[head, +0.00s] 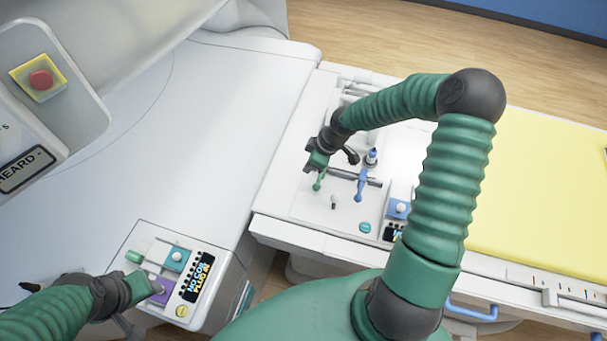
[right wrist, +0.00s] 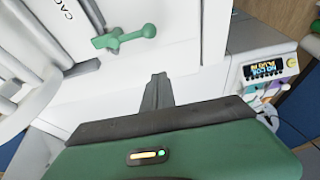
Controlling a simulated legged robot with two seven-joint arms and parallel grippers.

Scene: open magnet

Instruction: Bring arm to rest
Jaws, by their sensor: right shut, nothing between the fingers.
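My right arm arches in from the lower right of the head view, over the white panel (head: 300,205). Its gripper (head: 318,160) hangs low over the panel's left part, close to a green handle (head: 317,184). In the right wrist view the dark fingers of the right gripper (right wrist: 158,88) are together, with nothing held. A green handle (right wrist: 125,40) shows ahead and to the left of them, apart from the fingers. My left gripper (head: 122,290) is at the lower left, beside a control box (head: 215,312); its fingers are not clear.
A blue handle (head: 360,187) stands on the panel right of the green one. A yellow bed top (head: 540,190) lies to the right. A red button (head: 40,80) is on the housing at upper left. The white surface (head: 190,140) in the middle left is clear.

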